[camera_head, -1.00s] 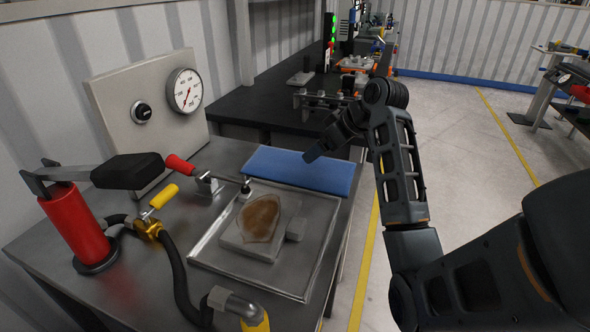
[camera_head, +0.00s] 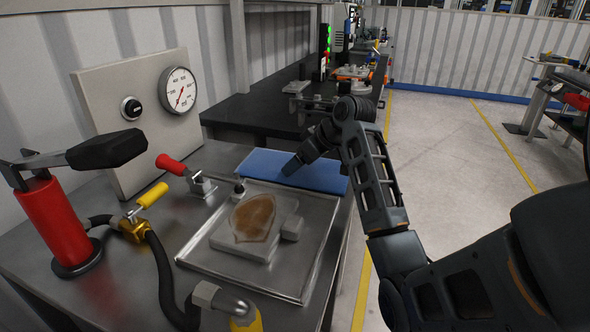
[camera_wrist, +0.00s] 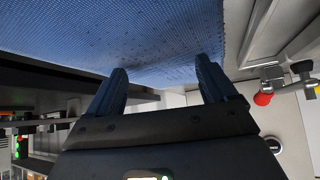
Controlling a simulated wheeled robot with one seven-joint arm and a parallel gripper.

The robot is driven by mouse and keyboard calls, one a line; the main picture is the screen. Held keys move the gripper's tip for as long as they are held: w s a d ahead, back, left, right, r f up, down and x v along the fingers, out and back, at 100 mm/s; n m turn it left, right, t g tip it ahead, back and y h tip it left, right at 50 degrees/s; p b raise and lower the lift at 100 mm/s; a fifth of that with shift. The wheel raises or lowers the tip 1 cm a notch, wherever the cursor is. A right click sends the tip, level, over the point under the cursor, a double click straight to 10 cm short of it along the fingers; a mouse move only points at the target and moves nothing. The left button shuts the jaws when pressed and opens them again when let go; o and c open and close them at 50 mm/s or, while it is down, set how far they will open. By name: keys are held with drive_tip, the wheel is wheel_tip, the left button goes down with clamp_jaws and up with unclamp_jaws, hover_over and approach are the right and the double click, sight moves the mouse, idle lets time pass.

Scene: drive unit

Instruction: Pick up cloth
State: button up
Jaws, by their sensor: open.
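A flat blue cloth (camera_head: 315,172) lies on the metal bench at the back edge of the shallow metal tray. It fills the top of the wrist view (camera_wrist: 140,35), with a woven texture. My gripper (camera_head: 290,168) is at the cloth's left-middle part, its tips low over or at it; whether they touch cannot be told. In the wrist view my gripper (camera_wrist: 162,78) shows its two fingers apart, with their tips at the cloth's edge and nothing clearly held between them.
The tray (camera_head: 305,285) holds a grey block with a brown shield-shaped patch (camera_head: 253,217). A red-handled clamp (camera_head: 172,165) stands left of the cloth. A red pump (camera_head: 58,222), a hose and a gauge panel (camera_head: 140,112) are farther left. A black table (camera_head: 262,105) lies behind.

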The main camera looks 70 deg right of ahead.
drive_tip(key=shift+a+f, duration=0.15)
drive_tip(key=shift+f, duration=0.2)
drive_tip(key=c, duration=1.4)
drive_tip(key=shift+c, duration=0.3)
drive_tip(key=shift+r+p, duration=0.3)
wheel_tip(320, 180, up, 12)
drive_tip(key=p, duration=1)
drive_tip(key=shift+r+p, duration=0.1)
drive_tip(key=shift+p, duration=0.3)
clamp_jaws()
